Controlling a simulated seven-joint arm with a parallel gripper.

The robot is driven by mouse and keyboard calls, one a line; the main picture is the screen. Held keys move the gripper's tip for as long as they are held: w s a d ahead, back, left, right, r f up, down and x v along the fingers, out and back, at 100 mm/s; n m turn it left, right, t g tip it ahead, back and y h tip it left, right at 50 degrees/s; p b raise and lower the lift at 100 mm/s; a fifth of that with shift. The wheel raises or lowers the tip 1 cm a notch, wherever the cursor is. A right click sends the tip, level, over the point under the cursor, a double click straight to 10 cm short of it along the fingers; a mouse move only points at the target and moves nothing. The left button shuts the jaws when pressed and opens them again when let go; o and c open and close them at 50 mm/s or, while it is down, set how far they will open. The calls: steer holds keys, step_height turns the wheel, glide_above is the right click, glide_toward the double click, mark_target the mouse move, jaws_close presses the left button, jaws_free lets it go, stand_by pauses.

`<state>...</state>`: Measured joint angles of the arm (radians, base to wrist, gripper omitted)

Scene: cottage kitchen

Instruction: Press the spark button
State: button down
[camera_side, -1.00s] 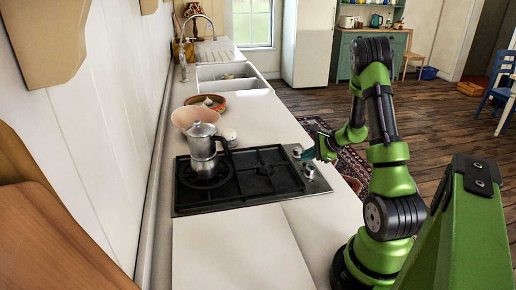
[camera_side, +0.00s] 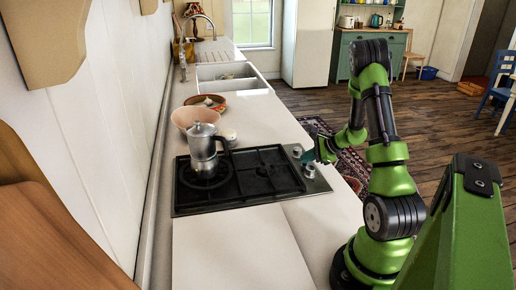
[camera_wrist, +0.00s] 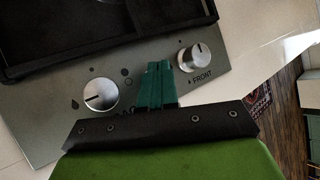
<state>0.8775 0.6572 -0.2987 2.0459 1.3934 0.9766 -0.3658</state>
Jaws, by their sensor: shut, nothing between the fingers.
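The hob (camera_side: 250,178) is a steel plate with black grates, set in the counter. In the wrist view its steel control panel (camera_wrist: 60,85) carries two silver knobs, one at the left (camera_wrist: 100,94) and one at the right (camera_wrist: 194,57) beside the word FRONT. My gripper (camera_wrist: 160,70) is shut and empty, its teal fingers over the panel between the knobs. In the side view my gripper (camera_side: 308,157) is at the hob's right edge. No spark button shows in the wrist view; my fingers may cover it. Whether the fingertips touch the panel I cannot tell.
A moka pot (camera_side: 203,145) stands on the left rear of the hob. Bowls (camera_side: 197,116) and a small pale item (camera_side: 229,135) sit behind it. The counter (camera_side: 235,245) in front of the hob is clear. A sink (camera_side: 228,83) lies farther back.

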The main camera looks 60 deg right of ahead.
stand_by(0.4)
steer(key=shift+r, duration=0.35)
steer(key=shift+r, duration=0.1)
step_height(320, 180, up, 6)
steer(key=shift+f, duration=0.1)
stand_by(0.5)
steer(key=shift+s, duration=0.1)
stand_by(0.4)
